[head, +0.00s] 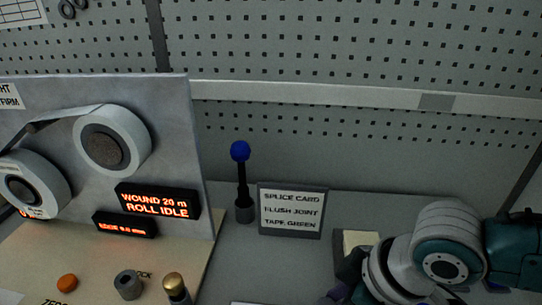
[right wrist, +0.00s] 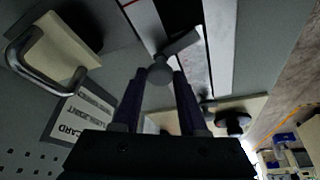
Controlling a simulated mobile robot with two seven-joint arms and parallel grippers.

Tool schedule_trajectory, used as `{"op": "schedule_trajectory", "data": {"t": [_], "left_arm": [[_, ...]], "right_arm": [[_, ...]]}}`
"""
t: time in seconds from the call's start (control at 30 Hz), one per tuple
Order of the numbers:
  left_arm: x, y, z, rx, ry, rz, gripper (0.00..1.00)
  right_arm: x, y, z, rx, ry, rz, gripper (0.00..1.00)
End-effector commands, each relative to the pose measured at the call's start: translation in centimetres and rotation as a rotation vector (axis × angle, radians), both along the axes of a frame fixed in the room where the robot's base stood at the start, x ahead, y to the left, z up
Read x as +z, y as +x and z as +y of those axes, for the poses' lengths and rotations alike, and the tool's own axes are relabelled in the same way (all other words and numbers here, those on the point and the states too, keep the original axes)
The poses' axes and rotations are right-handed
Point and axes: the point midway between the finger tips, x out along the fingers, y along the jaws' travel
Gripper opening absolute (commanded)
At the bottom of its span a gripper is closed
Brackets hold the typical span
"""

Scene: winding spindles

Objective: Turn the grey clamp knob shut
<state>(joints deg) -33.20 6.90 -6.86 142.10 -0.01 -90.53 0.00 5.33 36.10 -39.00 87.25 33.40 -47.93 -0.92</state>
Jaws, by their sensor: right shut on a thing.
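The grey clamp knob (right wrist: 159,73) shows in the right wrist view, with a round hub and a short bar pointing up and to the right. It sits at the edge of a dark slot between pale strips. My right gripper (right wrist: 160,78) has its two purple fingers on either side of the hub, shut on it. In the head view my right gripper (head: 340,295) is at the bottom edge, mostly hidden by its own wrist, and the clamp knob cannot be made out there. My left gripper is in neither view.
A splice card (head: 292,211) and a blue-topped post (head: 240,180) stand behind the gripper. The winder panel with white rolls (head: 113,140), a display (head: 157,203), an orange button (head: 67,283) and another grey knob (head: 128,284) is left. A grey loop handle (right wrist: 40,70) is nearby.

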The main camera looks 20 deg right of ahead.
Motion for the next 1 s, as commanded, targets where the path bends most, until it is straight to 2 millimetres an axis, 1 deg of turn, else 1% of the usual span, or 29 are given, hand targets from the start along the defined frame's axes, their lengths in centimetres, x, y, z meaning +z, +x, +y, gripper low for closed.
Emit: {"op": "schedule_trajectory", "data": {"t": [0.03, 0.1, 0.4, 0.6, 1.0], "left_arm": [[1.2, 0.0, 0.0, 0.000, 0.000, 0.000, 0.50], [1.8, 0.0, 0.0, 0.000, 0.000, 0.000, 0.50], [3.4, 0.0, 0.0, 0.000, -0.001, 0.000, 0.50], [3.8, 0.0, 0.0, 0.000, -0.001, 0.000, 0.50], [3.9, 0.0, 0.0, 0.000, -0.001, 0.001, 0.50]], "right_arm": [[0.6, -0.1, 0.3, -0.040, 0.006, 0.004, 0.00], [0.5, -0.1, 0.3, -0.094, 0.005, 0.003, 0.00], [0.3, -0.1, 0.3, -0.261, 0.004, 0.002, 0.00], [0.1, -0.1, 0.4, -0.313, 0.004, 0.001, 0.00], [0.0, 0.0, 0.3, -0.329, 0.003, -0.001, 0.00]]}}
